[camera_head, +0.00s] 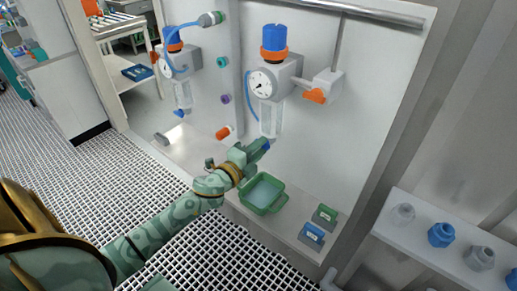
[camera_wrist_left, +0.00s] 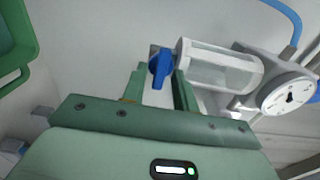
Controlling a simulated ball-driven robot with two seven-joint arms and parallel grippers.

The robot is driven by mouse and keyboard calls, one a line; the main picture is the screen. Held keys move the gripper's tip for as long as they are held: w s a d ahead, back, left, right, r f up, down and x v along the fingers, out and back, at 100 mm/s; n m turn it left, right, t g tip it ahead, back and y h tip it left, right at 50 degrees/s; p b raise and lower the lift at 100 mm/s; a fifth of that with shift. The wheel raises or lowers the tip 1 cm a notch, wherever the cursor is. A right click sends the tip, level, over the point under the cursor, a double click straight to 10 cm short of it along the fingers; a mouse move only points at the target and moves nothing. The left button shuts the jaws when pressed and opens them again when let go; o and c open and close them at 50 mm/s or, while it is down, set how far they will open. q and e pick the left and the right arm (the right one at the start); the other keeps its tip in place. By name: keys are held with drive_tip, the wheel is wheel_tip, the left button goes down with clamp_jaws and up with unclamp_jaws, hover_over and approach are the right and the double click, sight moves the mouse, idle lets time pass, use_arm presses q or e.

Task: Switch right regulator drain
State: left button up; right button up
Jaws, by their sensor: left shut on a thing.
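The right regulator (camera_head: 283,68) is mounted on the white panel, with a blue top knob (camera_head: 274,38), a round gauge and a clear bowl (camera_head: 270,119) hanging below. The bowl and gauge also show in the left wrist view (camera_wrist_left: 222,68). The blue drain handle (camera_wrist_left: 160,68) is at the bowl's lower end. My left gripper (camera_head: 264,147) reaches up to it from the lower left and is shut on the drain, with its fingers on either side. The gripper hides most of the drain in the head view. My right gripper is not in view.
A green tray (camera_head: 279,207) of pale liquid stands on the ledge below the regulator. An orange-handled valve (camera_head: 314,95) is to the right. The left regulator (camera_head: 182,58) hangs further left. A side shelf (camera_head: 408,234) holds several fittings.

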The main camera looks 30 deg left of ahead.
use_arm(q)
drive_tip(key=shift+f, duration=0.15)
drive_tip(key=o, duration=0.6)
drive_tip(key=shift+s, duration=0.1)
drive_tip(key=s+a, duration=0.1)
drive_tip(key=s, duration=1.5)
drive_tip(key=shift+a, duration=0.1)
